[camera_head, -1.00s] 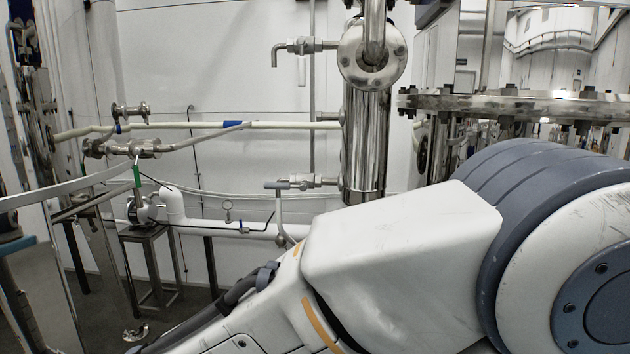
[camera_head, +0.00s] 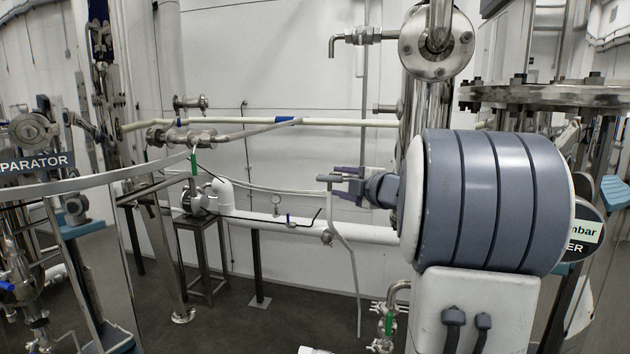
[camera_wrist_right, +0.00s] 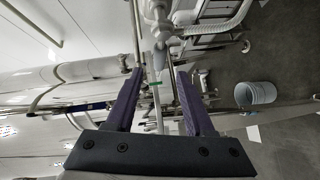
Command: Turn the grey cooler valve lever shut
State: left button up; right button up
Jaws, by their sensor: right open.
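The cooler (camera_head: 415,100) is a shiny upright steel cylinder, partly hidden behind my right arm in the head view. A small grey lever (camera_head: 328,178) sits on a valve at its lower left, above a thin bent pipe. My right gripper (camera_head: 343,183) is open, with purple fingers just right of the lever's grey end. In the right wrist view, a grey tapered piece that looks like the lever (camera_wrist_right: 158,57) lies between the open fingertips (camera_wrist_right: 160,72). I cannot tell whether either finger touches it. My left gripper is not in view.
A similar valve (camera_head: 362,36) sits higher on the cooler. A white horizontal pipe (camera_head: 350,231) runs behind along the wall. A curved steel rail (camera_head: 95,183) crosses the left foreground. A bucket (camera_wrist_right: 256,92) stands on the floor in the wrist view.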

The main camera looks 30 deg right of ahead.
aim_at(322, 178)
jog(key=shift+s+d, duration=0.15)
jog(key=shift+d, duration=0.25)
jog(key=shift+w+n, duration=0.3)
jog(key=w, duration=0.3)
jog(key=w+f+p, duration=0.1)
jog(key=w, duration=0.5)
jog(key=shift+w+d+f+p, duration=0.2)
jog(key=shift+d+p, duration=0.1)
jog(key=shift+d, duration=0.05)
grip_shut()
dwell(0.4)
